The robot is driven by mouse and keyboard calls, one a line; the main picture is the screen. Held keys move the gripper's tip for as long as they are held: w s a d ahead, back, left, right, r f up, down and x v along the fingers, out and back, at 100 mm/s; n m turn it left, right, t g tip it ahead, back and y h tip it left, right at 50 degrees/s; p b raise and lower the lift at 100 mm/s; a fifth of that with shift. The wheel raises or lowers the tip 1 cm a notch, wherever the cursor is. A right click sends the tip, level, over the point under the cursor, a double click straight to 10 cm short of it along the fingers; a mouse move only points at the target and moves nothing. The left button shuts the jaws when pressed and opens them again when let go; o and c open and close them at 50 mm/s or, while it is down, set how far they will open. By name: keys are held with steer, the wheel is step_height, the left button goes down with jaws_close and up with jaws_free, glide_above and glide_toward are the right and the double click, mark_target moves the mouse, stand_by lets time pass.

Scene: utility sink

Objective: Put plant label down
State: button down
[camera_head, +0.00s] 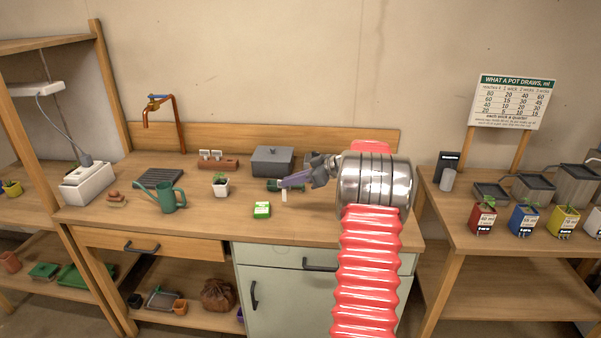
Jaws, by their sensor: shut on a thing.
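My gripper (286,183) reaches in from the right over the middle of the wooden bench (325,215). Its jaws are shut on a small white plant label (284,196), which shows just below the fingertips. The label hangs roughly upright; I cannot tell whether its lower end touches the bench. Two more white labels (210,155) stand in a brown wooden block (211,164) at the back of the bench.
A dark green object (272,185) lies right by the fingertips. Bare bench lies front right.

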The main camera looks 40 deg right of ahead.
steer(key=s+a+f+n+g+y, duration=0.1)
steer(key=a+f, duration=0.5)
steer(key=a, duration=0.7)
steer(key=s+a+f+n+g+y, duration=0.1)
steer(key=a+f, duration=0.5)
steer(key=a, duration=0.8)
steer(key=s+a+f+n+g+y, duration=0.2)
steer(key=a+f, duration=0.4)
steer(key=a, duration=0.7)
steer(key=s+n+y, duration=0.1)
steer(key=s+n, duration=0.1)
steer(key=shift+s+a+n, duration=0.2)
steer(key=shift+s+n, duration=0.1)
steer(key=shift+d, duration=0.1)
